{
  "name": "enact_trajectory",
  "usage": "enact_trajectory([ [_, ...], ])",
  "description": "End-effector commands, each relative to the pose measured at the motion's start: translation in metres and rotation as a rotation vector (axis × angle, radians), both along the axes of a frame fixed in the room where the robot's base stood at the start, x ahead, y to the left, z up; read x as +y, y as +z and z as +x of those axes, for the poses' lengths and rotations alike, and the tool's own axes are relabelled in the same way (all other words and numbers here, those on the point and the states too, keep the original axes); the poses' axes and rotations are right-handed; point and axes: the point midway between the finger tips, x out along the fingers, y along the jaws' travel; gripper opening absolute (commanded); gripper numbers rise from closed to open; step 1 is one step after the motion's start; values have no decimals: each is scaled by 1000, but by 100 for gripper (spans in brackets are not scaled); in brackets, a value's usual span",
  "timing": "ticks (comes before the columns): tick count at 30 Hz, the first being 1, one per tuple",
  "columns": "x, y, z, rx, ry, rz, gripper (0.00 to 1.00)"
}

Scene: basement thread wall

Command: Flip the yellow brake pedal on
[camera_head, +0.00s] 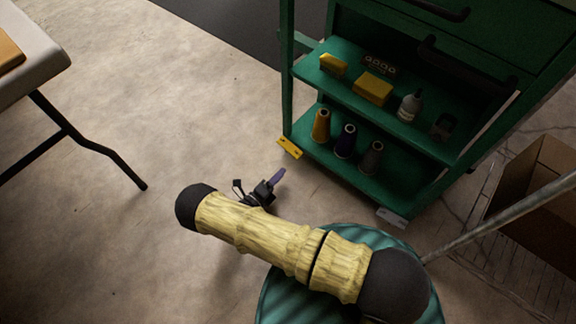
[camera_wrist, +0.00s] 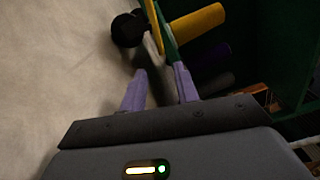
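The yellow brake pedal (camera_head: 290,148) is a small flat plate low at the near left corner of the green cart (camera_head: 287,90), close to the floor. My gripper (camera_head: 277,177) is in front of and below the pedal in the head view, apart from it. In the wrist view my gripper (camera_wrist: 161,70) has its two purple fingers spread with nothing between them. A thin yellowish strip beyond the fingertips may be the pedal, but I cannot tell for sure.
A grey pedal (camera_head: 391,217) sits at the cart's other near corner. Thread cones, including an orange one (camera_head: 321,125), stand on the lower shelf. A cardboard box (camera_head: 545,185) is at right and a table (camera_head: 30,55) at left. Floor between table and cart is clear.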

Motion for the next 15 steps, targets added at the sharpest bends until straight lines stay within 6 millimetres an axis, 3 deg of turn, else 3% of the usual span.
enact_trajectory([
  [9,37,-2,-47,1,2,2,31],
  [15,45,0,-59,-1,0,-1,31],
])
